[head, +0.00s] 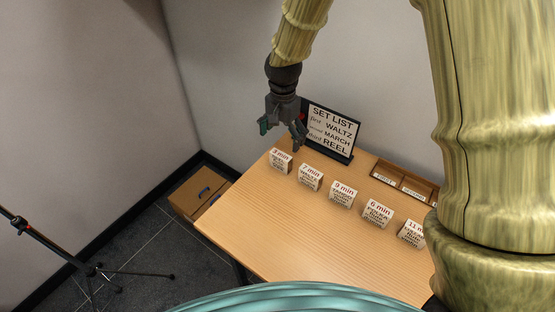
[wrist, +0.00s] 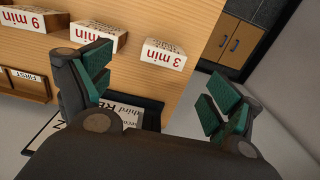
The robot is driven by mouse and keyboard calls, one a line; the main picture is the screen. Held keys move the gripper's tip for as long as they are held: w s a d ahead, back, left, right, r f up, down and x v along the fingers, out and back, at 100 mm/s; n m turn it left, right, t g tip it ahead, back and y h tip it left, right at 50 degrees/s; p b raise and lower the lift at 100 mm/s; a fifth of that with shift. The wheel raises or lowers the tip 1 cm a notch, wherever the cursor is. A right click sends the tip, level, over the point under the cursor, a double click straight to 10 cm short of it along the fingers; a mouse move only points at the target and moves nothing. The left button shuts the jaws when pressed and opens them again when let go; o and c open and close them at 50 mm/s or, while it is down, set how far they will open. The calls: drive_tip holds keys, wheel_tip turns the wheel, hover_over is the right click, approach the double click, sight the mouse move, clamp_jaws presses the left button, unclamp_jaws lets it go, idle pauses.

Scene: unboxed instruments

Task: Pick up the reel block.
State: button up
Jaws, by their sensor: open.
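Several white blocks stand in a row on the table, marked with minutes in red and smaller dark words. They are the 3 min block (head: 281,161), 7 min block (head: 311,177), 9 min block (head: 343,194), 6 min block (head: 378,213) and 11 min block (head: 412,234). The small words are too blurred to tell which is the reel block. My gripper (head: 281,131) is open and empty, above the table's far left part near the 3 min block. In the wrist view, the 3 min block (wrist: 164,54) shows beyond the gap between my fingers (wrist: 165,95).
A set list sign (head: 331,132) reading waltz, march, reel stands behind the blocks, close to my gripper. A wooden tray (head: 404,181) with labelled compartments lies at the table's back right. The table front (head: 270,235) is clear.

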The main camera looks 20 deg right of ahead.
sight(281, 155)
drive_tip(key=shift+w+f, duration=0.45)
drive_tip(key=shift+f, duration=0.3)
drive_tip(key=shift+s+f, duration=0.1)
drive_tip(key=shift+f, duration=0.5)
drive_tip(key=shift+f+p, duration=1)
drive_tip(key=shift+f, duration=3.6)
drive_tip(key=shift+c, duration=0.2)
drive_tip(key=c, duration=1.1)
